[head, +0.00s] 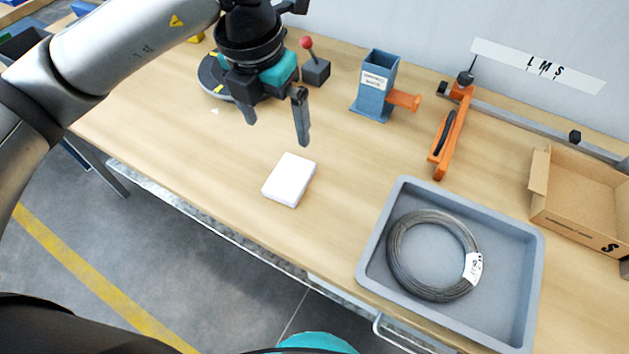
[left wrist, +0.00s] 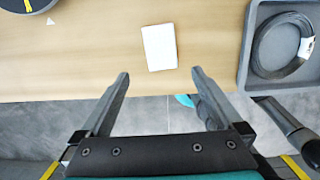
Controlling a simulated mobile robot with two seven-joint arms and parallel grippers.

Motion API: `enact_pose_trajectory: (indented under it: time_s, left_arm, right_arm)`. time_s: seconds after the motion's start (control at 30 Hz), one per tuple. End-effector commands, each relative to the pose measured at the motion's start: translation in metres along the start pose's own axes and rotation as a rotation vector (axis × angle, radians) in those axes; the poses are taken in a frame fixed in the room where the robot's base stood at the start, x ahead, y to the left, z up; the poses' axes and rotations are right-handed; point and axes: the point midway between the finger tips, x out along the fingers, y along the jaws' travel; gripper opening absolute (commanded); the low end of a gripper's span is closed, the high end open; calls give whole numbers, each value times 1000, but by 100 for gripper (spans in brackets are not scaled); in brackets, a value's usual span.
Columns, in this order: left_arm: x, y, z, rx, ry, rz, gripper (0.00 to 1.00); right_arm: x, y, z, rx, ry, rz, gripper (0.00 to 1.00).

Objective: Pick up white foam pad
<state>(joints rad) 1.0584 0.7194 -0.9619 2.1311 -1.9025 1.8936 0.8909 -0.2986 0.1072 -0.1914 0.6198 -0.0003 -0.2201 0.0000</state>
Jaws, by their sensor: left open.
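The white foam pad (head: 289,180) lies flat on the wooden table near its front edge, left of the grey tray. It also shows in the left wrist view (left wrist: 159,47), beyond the fingertips and roughly centred between them. My left gripper (head: 276,132) is open and empty above the table, up and left of the pad in the head view. Its two fingers (left wrist: 160,74) show apart in the left wrist view, not touching the pad. My right gripper is not in the head view.
A grey tray (head: 374,250) holding a wire coil (head: 400,268) stands right of the pad. Behind are a blue dispenser (head: 371,107), an orange clamp-like tool (head: 452,125), a red-knobbed lever (head: 315,70) and a cardboard box (head: 570,237). The table around the pad is clear.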

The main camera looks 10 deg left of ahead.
Motion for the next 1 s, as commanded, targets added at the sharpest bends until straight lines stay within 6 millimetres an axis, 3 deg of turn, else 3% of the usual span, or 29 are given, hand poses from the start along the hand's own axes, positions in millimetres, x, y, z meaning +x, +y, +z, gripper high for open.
enact_pose_trajectory:
  time_s: [0.17,0.4,0.6,0.83,1.0]
  left_arm:
    - [9,0,1,-51,-6,0,100]
    - [60,0,0,-50,-2,-1,100]
    - [92,0,1,-48,-5,-1,100]
    - [107,0,0,-46,-5,-1,100]
    - [133,-1,-4,-47,-3,0,100]
  right_arm:
    - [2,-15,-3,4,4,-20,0]
    - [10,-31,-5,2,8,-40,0]
    - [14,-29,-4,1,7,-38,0]
    - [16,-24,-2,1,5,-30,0]
    - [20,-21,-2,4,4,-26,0]
